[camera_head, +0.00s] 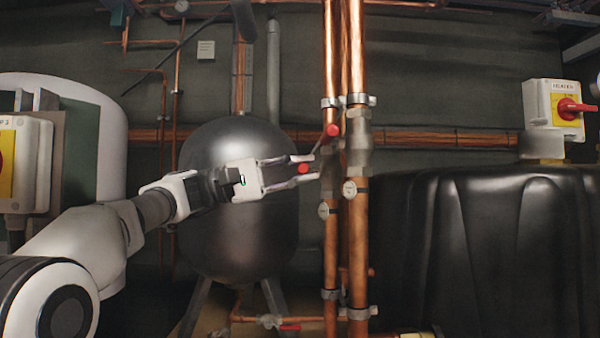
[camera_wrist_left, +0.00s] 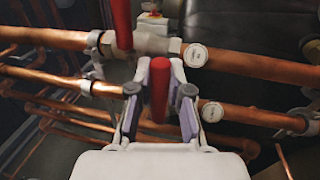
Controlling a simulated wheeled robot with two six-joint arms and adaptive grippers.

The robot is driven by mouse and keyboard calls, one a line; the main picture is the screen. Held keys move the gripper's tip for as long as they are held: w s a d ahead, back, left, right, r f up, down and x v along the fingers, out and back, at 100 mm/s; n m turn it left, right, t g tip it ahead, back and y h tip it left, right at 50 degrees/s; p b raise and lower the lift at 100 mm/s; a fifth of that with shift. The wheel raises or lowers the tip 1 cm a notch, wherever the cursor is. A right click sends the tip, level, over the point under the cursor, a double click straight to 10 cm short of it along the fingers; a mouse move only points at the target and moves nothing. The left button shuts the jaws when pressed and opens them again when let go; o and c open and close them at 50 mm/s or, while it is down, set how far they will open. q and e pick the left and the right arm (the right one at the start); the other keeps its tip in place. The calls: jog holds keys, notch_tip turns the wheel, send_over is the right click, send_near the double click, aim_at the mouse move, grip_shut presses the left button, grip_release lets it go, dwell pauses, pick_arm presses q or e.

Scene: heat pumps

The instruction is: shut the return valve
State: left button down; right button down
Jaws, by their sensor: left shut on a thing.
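Two copper pipes stand upright side by side in the head view, each with a valve and a round pale tag. One red valve handle (camera_head: 303,168) lies between the fingers of my left gripper (camera_head: 312,168), which is shut on it. The wrist view shows this red handle (camera_wrist_left: 159,90) between the two fingers. A second red handle (camera_head: 332,130) is a little above and free; it also shows in the wrist view (camera_wrist_left: 121,22), by a metal valve body (camera_wrist_left: 148,44). The tags' writing is too small to read, so I cannot tell which valve is the return. My right gripper is not in view.
A dark round vessel (camera_head: 235,235) stands behind my left arm. A large black tank (camera_head: 500,240) fills the right side. A yellow switch box with a red knob (camera_head: 572,107) is at the upper right. Pipe clamps (camera_head: 348,100) stick out above the valves.

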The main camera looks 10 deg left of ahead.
pick_arm(q)
jog(key=shift+d+f, duration=0.1)
jog(key=shift+f, duration=0.15)
jog(key=c, duration=1.2)
grip_release()
jog(key=shift+o, duration=0.6)
jog(key=shift+w+d, duration=0.1)
jog(key=v, duration=0.7)
jog(key=shift+a, duration=0.2)
jog(key=shift+d, duration=0.1)
jog(key=shift+f, duration=0.1)
